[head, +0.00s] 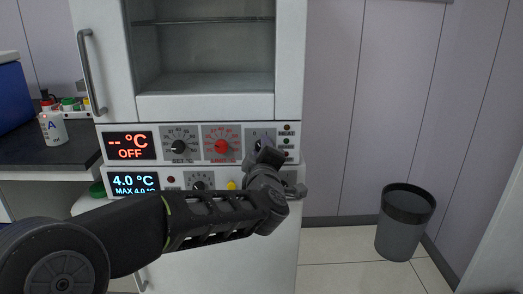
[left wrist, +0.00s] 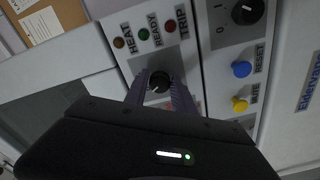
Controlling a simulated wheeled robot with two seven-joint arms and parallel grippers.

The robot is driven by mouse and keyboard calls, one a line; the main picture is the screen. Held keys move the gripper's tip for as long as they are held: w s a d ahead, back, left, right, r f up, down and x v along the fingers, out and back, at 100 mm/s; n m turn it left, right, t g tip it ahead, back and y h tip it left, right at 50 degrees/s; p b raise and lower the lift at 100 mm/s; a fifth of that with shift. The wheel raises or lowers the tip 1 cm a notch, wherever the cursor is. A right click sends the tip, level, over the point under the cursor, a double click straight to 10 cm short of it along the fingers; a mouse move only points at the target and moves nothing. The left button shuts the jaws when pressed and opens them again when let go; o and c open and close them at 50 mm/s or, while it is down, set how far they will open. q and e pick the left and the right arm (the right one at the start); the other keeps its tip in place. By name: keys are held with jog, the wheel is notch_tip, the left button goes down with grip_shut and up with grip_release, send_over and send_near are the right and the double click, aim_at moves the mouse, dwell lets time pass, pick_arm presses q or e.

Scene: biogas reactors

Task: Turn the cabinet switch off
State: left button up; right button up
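The cabinet's upper control panel has a black switch knob (head: 263,141) at its right end, beside the HEAT, READY and TRIP lamps. The upper display (head: 130,146) reads "-- °C OFF" in red. My left gripper (head: 268,156) is at this knob and partly covers it. In the left wrist view the fingers of my left gripper (left wrist: 160,92) lie on both sides of the black knob (left wrist: 160,82). I cannot tell whether they press on it. The knob's markings are mostly hidden. My right gripper is not in view.
The lower panel has a blue display (head: 133,183) reading 4.0 °C. Its black 0/1 knob (left wrist: 248,12), blue RESET button (left wrist: 241,69) and yellow MUTE button (left wrist: 240,104) are close by. A grey bin (head: 404,222) stands right on open floor. A bottle (head: 52,124) stands on the left counter.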

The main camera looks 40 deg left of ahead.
pick_arm(q)
jog(key=o, duration=0.4)
jog(key=shift+s, duration=0.1)
jog(key=p+v, duration=0.1)
jog(key=v, duration=0.6)
jog(key=shift+s+d, duration=0.25)
